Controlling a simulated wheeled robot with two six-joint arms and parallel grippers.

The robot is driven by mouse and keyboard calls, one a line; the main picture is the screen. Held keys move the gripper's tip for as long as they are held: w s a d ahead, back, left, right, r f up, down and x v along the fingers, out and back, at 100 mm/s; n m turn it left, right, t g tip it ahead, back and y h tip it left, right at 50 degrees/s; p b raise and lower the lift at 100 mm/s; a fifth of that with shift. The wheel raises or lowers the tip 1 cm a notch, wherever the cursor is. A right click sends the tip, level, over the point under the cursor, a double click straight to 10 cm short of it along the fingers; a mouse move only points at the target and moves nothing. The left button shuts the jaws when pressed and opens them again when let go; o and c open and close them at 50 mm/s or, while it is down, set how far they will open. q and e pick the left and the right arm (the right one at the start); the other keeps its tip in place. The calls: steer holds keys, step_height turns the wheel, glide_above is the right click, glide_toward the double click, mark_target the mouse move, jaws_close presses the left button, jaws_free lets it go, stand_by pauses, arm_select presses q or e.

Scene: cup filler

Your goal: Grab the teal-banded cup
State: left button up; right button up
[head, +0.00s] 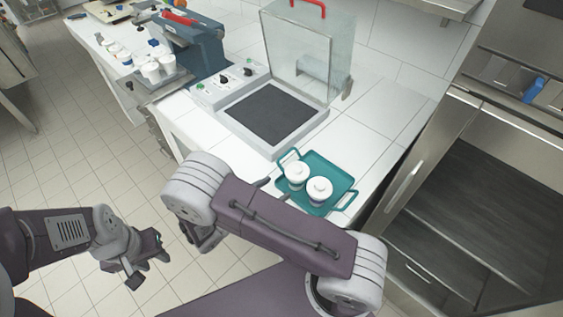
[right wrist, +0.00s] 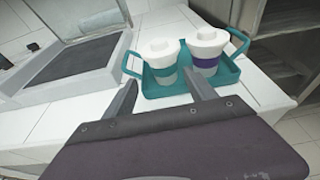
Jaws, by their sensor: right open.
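The teal-banded cup (right wrist: 160,63) is white with a white lid. It stands upright at the left on a teal tray (right wrist: 243,71), beside a purple-banded cup (right wrist: 207,50). In the head view the teal-banded cup (head: 296,176) is the left one and the purple-banded cup (head: 319,190) the right one. My right gripper (right wrist: 156,92) is open and empty, its fingers short of the teal-banded cup and roughly either side of it in the picture. The head view mostly hides this gripper behind my arm. My left gripper (head: 149,270) is open and empty over the floor, far from the tray.
A machine with a raised clear lid (head: 312,50) and dark plate (head: 268,113) stands behind and left of the tray. Several cups (head: 151,70) stand further back left by a blue machine (head: 198,45). A steel cabinet (head: 470,130) is right of the counter.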

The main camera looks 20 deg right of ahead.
mark_target(290, 180)
steer(key=shift+s+d, duration=0.1)
steer(key=shift+d, duration=0.25)
steer(key=x, duration=0.3)
steer(key=shift+d+p, duration=0.2)
steer(key=shift+p, duration=0.2)
steer(key=shift+f, duration=0.15)
steer(key=p+x, duration=0.1)
steer(key=x, duration=0.3)
steer(key=shift+d, duration=0.5)
steer(key=shift+d+f, duration=0.15)
steer(key=c, duration=1)
steer(key=shift+c, duration=1.4)
